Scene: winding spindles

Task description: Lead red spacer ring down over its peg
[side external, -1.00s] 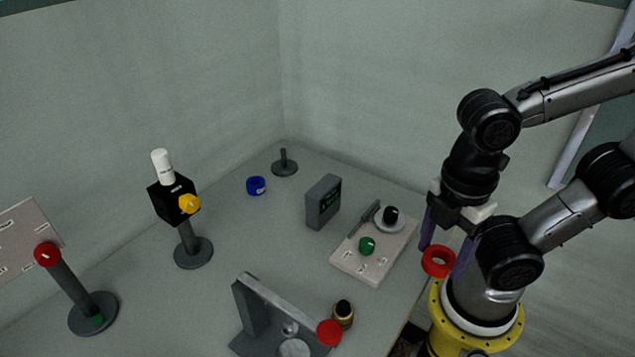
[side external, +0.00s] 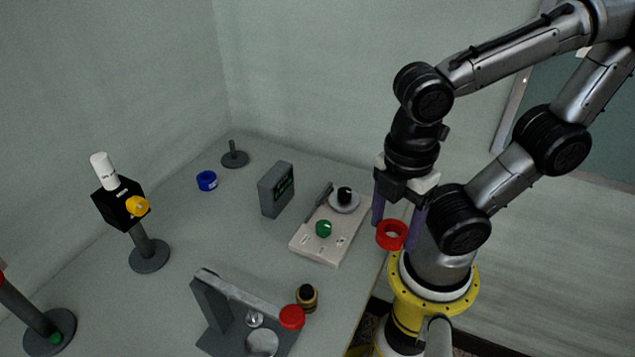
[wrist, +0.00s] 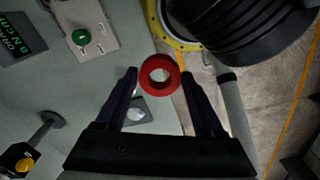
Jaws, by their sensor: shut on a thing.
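The red spacer ring (side external: 381,239) is held between the two purple fingers of my gripper (side external: 395,236), which is shut on it. In the side view the ring hangs in the air right of the pale panel, near the table's right edge. In the wrist view the ring (wrist: 146,82) sits at the fingertips with its hole open to view. A dark upright peg on a round base (side external: 234,156) stands at the far back of the table, well apart from the ring. I cannot tell whether it is the ring's own peg.
A pale panel (side external: 312,249) carries a green knob and a black knob. A grey display box (side external: 277,190), blue ring (side external: 206,181), black-and-yellow stand (side external: 117,207), grey bracket with a red knob (side external: 291,317) and dark-gold knob (side external: 307,298) stand around. Table is clear at centre left.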

